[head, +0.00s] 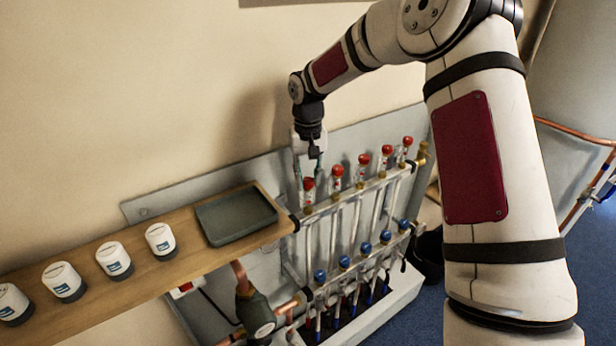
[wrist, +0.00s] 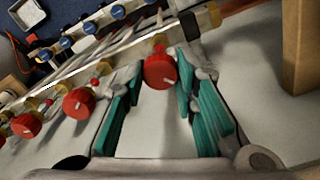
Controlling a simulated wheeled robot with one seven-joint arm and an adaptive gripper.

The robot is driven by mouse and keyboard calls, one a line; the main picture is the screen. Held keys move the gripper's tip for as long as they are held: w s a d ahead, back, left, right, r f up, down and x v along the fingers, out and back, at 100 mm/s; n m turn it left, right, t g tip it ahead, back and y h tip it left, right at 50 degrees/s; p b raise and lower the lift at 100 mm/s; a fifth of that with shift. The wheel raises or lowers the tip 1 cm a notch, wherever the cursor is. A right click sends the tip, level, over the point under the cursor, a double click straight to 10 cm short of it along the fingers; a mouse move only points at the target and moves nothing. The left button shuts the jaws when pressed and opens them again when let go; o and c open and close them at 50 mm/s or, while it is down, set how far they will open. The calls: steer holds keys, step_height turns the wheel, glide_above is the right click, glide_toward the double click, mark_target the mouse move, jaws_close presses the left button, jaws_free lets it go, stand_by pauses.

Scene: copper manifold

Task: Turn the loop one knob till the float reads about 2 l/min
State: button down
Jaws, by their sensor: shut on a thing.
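The manifold carries a row of red knobs on top of clear float tubes. The nearest red knob (head: 308,184), at the left end of the row next to the shelf, is the one at my gripper (head: 309,170). In the wrist view this red knob (wrist: 160,70) with a pale mark sits between the green finger pads of my gripper (wrist: 158,92), which is shut on it from above. The float tube below the knob is mostly hidden, and its float reading is too small to tell.
Other red knobs (head: 364,159) stand close by to the right. Blue caps (head: 365,248) line the lower rail (head: 375,262). A wooden shelf (head: 190,262) at left holds a grey tray (head: 222,236) and several white pots (head: 160,239). A pump (head: 256,314) sits below the shelf.

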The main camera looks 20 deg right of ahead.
mark_target(308, 180)
steer(key=n+b, duration=0.1)
steer(key=n, duration=0.3)
steer(key=shift+n+b, duration=0.3)
steer(key=shift+n, duration=1.8)
steer(key=c, duration=1.3)
jaws_free()
step_height(308, 180, up, 12)
